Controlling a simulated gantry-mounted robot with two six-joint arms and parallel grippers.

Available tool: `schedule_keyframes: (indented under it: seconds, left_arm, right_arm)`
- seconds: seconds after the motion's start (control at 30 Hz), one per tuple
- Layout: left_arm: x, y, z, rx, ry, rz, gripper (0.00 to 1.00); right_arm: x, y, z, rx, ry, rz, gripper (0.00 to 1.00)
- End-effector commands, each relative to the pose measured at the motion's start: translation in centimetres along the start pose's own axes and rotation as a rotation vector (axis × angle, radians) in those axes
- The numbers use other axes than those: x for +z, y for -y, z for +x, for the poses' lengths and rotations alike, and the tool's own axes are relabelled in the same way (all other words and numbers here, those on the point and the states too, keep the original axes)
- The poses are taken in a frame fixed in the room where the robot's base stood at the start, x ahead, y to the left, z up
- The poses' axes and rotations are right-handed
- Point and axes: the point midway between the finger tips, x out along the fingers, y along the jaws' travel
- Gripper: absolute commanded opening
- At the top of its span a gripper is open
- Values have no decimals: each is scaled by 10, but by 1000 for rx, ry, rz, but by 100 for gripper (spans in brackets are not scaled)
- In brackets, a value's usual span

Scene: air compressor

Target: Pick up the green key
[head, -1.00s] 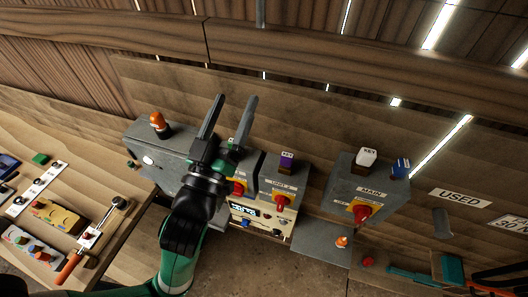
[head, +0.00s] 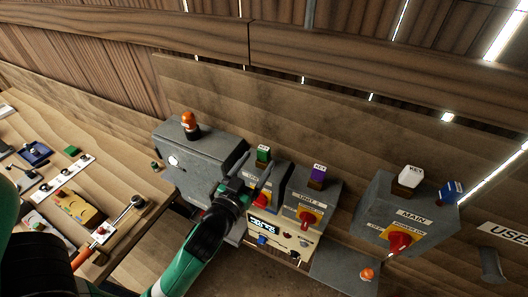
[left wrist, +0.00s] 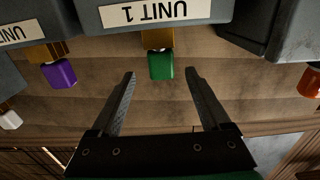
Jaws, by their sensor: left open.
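The green key (head: 263,153) stands on top of the grey unit 1 box, in the middle of the head view. In the left wrist view the green key (left wrist: 161,66) sticks out from a brass-coloured base on the box labelled UNIT 1 (left wrist: 160,12). My left gripper (head: 256,162) is open and empty in front of the key. In the left wrist view the key lies between the lines of the two fingers (left wrist: 160,74), at about their tips, with gaps on both sides. My right gripper is not in view.
A purple key (head: 318,174) stands on the box to the right. A white key (head: 410,177) and a blue block (head: 451,190) top the MAIN box (head: 378,212). A large grey box with an orange lamp (head: 189,121) stands left. A wooden wall (head: 330,125) rises behind.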

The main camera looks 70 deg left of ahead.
Motion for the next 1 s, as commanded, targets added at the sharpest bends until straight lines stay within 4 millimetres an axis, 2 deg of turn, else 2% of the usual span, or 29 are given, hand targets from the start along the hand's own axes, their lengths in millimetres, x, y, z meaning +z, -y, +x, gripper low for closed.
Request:
schedule_keyframes:
  seconds: [0.13,0.4,0.67,1.0]
  left_arm:
    - [0,1,6,-1,2,0,80]
    - [0,2,48,-1,0,0,80]
    - [1,2,52,0,1,0,80]
    - [1,2,52,0,1,0,19]
  right_arm:
    - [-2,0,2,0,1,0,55]
    - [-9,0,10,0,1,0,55]
    - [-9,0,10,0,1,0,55]
    - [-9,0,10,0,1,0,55]
